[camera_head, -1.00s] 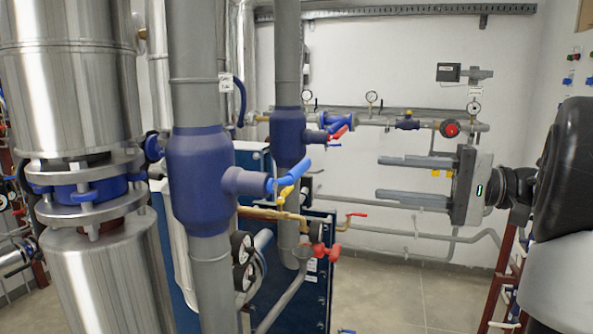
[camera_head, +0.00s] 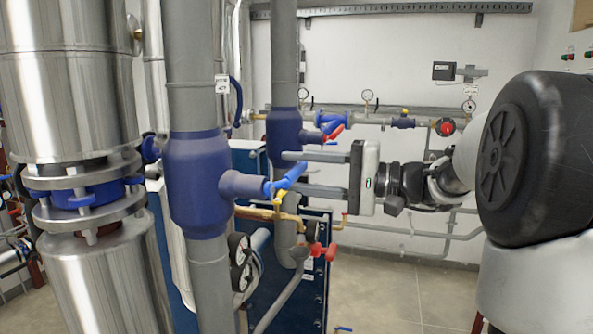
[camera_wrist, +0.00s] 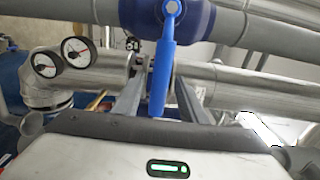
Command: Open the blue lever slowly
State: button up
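The blue lever (camera_head: 288,178) sits on the side stub of the large blue valve body (camera_head: 198,185) on the grey vertical pipe. In the head view it slants up to the right from its pivot. My gripper (camera_head: 284,172) is open, its two grey fingers pointing left, one above and one below the lever's height. In the wrist view the blue lever (camera_wrist: 162,75) points down the picture from its round pivot and lies between the two fingers (camera_wrist: 158,92). The fingers look apart from it on both sides.
Another blue valve body (camera_head: 284,138) with a red lever (camera_head: 334,132) stands just behind. A yellow lever (camera_head: 281,194) and brass pipe lie just below the blue lever, near my lower finger. Red-handled valve (camera_head: 322,250) and gauges (camera_head: 239,250) are lower down.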

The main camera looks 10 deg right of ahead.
jog(key=shift+w+a, duration=0.15)
jog(key=shift+a, duration=0.1)
grip_shut()
jog(key=n+b, duration=0.1)
jog(key=b, duration=0.1)
jog(key=shift+r+b, duration=0.2)
jog(key=shift+b, duration=0.1)
jog(key=shift+r+n+b, duration=0.35)
jog(key=shift+n+b, duration=0.05)
jog(key=shift+r, duration=0.4)
grip_release()
